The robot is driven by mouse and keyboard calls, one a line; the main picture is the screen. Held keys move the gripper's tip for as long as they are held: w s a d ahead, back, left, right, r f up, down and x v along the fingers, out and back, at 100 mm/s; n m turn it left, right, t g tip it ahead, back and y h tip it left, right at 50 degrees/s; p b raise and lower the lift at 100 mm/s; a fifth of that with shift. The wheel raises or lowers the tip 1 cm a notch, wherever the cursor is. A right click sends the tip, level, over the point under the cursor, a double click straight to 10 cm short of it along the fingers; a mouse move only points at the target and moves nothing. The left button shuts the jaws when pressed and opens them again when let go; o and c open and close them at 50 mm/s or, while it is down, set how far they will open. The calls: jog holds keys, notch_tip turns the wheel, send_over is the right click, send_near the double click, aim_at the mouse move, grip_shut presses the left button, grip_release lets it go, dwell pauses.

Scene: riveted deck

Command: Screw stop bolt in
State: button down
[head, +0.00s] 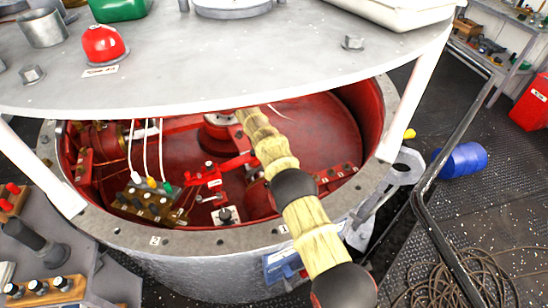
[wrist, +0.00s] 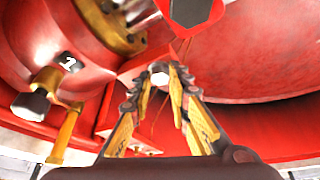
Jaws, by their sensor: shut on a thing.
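My gripper (wrist: 160,92) shows in the wrist view, its two yellow-padded fingers converging around a small pale hex head. I take this head to be the stop bolt (wrist: 159,72); it sits between the fingertips against a red bracket (wrist: 138,64). The bolt's shank is hidden, so I cannot tell how deep it sits. In the head view my arm reaches into the red-lined round housing (head: 325,140), and my gripper is hidden under the grey lid.
The grey lid (head: 230,70) hangs low over the housing. Cables with coloured plugs (head: 150,183) stand inside, left.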

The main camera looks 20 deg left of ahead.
jog(key=shift+w+a+r, duration=0.1)
jog(key=shift+w+r, duration=0.05)
jog(key=shift+r, duration=0.25)
jog(key=c, duration=2.1)
grip_release()
jog(key=o, duration=0.4)
jog(key=shift+f, duration=0.25)
jog(key=shift+o, duration=0.2)
notch_tip(320, 180, up, 10)
